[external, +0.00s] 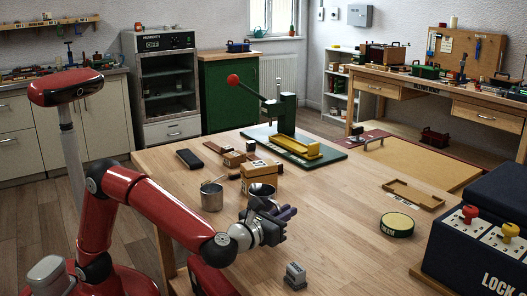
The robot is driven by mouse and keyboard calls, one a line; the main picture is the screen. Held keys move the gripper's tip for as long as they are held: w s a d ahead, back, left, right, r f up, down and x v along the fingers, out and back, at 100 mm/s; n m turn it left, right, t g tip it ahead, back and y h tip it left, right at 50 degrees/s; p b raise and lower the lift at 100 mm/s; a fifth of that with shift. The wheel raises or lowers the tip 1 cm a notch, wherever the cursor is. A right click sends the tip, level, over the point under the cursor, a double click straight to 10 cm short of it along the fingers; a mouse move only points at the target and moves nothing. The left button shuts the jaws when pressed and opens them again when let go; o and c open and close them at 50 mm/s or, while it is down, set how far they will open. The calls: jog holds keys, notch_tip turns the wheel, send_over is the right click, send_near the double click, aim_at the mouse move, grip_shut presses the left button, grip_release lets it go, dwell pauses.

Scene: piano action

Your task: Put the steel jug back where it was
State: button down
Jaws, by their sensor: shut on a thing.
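The steel jug (262,190) shows as a round metal vessel with a dark open top, upright at my gripper (276,214). My gripper is shut on it, and its wrist and fingers hide the jug's lower part. I cannot tell whether the jug's base touches the wooden table (335,225) or is just above it. A second steel pot (211,197) with a thin stick leaning out of it stands on the table to the left of the jug.
Small wooden boxes (262,172) stand close behind the jug. A green press (285,125) stands further back. A small grey block (295,275) lies in front, and a round green-edged tin (397,224) is to the right. The table between jug and tin is clear.

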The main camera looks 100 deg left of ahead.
jog(key=shift+f, duration=0.15)
jog(key=c, duration=1.5)
grip_release()
jog(key=shift+r, duration=0.25)
jog(key=v, duration=1.2)
jog(key=shift+f+b, duration=0.15)
jog(key=shift+b, duration=0.2)
